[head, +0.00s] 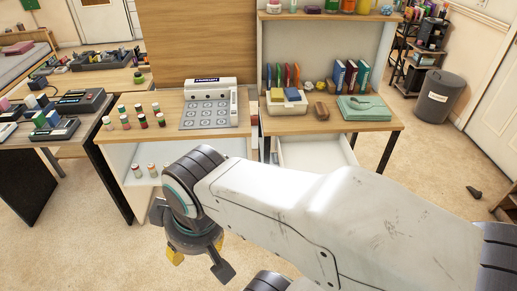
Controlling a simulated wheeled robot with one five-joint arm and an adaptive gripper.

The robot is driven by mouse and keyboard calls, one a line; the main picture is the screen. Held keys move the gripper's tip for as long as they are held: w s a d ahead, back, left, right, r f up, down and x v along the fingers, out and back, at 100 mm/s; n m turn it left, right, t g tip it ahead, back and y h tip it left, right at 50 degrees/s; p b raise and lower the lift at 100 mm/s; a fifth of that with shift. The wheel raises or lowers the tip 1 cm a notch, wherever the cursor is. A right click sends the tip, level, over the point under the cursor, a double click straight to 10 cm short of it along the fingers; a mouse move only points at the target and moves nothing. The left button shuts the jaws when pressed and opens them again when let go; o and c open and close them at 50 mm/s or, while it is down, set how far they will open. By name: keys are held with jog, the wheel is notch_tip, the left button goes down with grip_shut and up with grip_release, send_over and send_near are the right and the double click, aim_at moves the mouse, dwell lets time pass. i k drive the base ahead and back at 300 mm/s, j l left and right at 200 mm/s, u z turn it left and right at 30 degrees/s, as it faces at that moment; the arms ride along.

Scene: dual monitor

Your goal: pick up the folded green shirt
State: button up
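The folded green shirt (364,107) lies flat on the right end of the right wooden desk (335,124). My gripper (199,262) hangs low in the foreground, pointing down in front of the left desk. It is well to the left of the shirt and nearer to me, apart from it. Its fingers are spread, and nothing shows between them. My arm crosses the lower right of the view and covers part of the right desk's front.
Beside the shirt are a brown item (322,111), a white box (287,106) and standing books (351,76). A drawer (312,153) is open below. The left desk holds a white device (209,104) and several bottles. A grey bin (440,96) stands right; carpet between is free.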

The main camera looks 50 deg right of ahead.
aim_at(352, 108)
jog(key=z, duration=2.3)
